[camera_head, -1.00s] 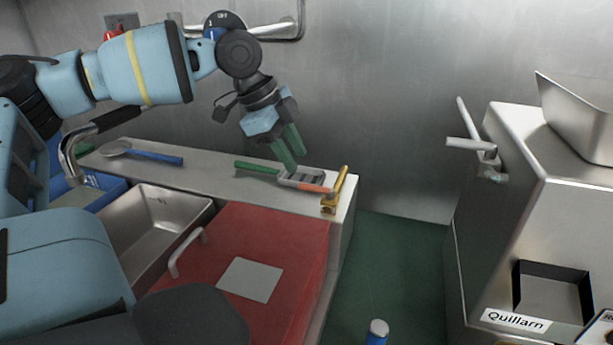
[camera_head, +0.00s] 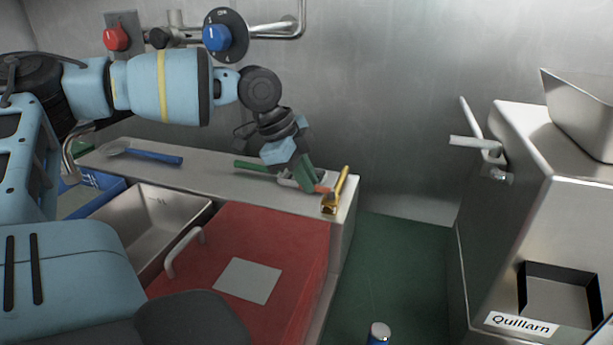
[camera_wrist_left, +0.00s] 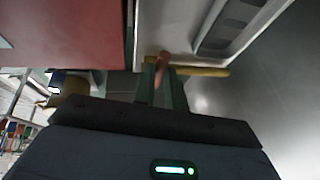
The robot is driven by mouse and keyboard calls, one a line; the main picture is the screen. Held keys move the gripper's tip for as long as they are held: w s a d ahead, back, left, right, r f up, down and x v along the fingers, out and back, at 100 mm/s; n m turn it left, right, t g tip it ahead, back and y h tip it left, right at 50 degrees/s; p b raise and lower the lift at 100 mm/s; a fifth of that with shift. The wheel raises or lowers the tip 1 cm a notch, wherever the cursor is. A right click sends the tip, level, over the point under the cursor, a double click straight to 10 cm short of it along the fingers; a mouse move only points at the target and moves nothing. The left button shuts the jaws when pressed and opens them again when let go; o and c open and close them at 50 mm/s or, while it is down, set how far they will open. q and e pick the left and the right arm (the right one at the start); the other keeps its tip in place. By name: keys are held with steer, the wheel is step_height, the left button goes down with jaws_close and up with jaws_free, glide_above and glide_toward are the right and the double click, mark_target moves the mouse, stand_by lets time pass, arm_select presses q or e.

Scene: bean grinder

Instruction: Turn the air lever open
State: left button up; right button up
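A brass fitting (camera_head: 341,185) stands at the right end of the steel counter. A short orange lever (camera_head: 322,190) reaches left from its base. My left gripper (camera_head: 309,186) is down at this lever, its green fingers hiding most of it. In the left wrist view, the orange lever (camera_wrist_left: 161,66) lies between the two fingertips (camera_wrist_left: 160,78), with the brass bar (camera_wrist_left: 205,71) crossing just beyond. The finger gap is narrow; whether both fingers press on the lever cannot be told. My right gripper is not in view.
A green-handled tool (camera_head: 250,166) lies left of my gripper, and a blue-handled spoon (camera_head: 155,157) farther left. A red lid (camera_head: 295,235) and steel basin (camera_head: 155,220) are in front. A blue dial (camera_head: 217,38) is on the wall. A steel machine (camera_head: 530,200) stands right.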

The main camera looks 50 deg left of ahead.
arm_select(q)
jaws_close()
